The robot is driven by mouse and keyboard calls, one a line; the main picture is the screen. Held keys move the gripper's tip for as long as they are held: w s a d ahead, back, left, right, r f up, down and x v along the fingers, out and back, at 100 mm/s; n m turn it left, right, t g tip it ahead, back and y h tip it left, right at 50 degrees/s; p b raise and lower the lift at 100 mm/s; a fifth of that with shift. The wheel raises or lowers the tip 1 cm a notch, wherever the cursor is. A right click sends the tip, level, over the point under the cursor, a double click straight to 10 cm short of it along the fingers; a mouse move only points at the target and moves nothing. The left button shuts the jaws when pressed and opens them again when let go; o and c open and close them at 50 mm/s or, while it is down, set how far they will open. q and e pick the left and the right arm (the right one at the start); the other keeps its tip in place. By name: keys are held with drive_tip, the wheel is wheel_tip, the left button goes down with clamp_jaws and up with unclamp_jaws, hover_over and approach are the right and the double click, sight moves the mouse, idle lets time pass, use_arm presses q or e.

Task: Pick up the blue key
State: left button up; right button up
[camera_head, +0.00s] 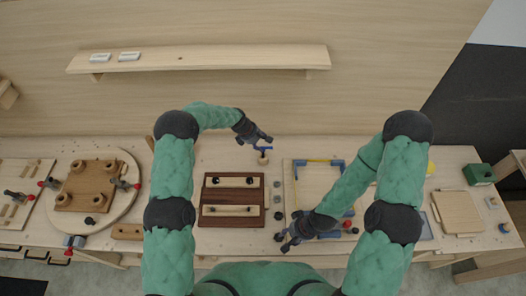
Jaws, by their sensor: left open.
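The blue key (263,149) is a small blue T-shaped piece standing upright on a round wooden base (263,161), near the back middle of the table. My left gripper (265,141) is open, just above and behind the key's top. Whether its fingers touch the key is too small to tell. My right gripper (286,243) is low over the front edge of the table, well away from the key. Its fingers are dark and small, so its opening is unclear.
A dark brown board (232,218) with light wooden bars lies in front of the key. A pale wooden frame (314,200) with blue corner pieces lies right of it. A round wooden board (118,200) is at left. A shelf (220,60) hangs on the back wall.

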sight(263, 154)
use_arm(q)
drive_tip(key=shift+p+x, duration=0.7)
drive_tip(key=shift+x, duration=1.95)
drive_tip(key=shift+s, duration=0.1)
clamp_jaws()
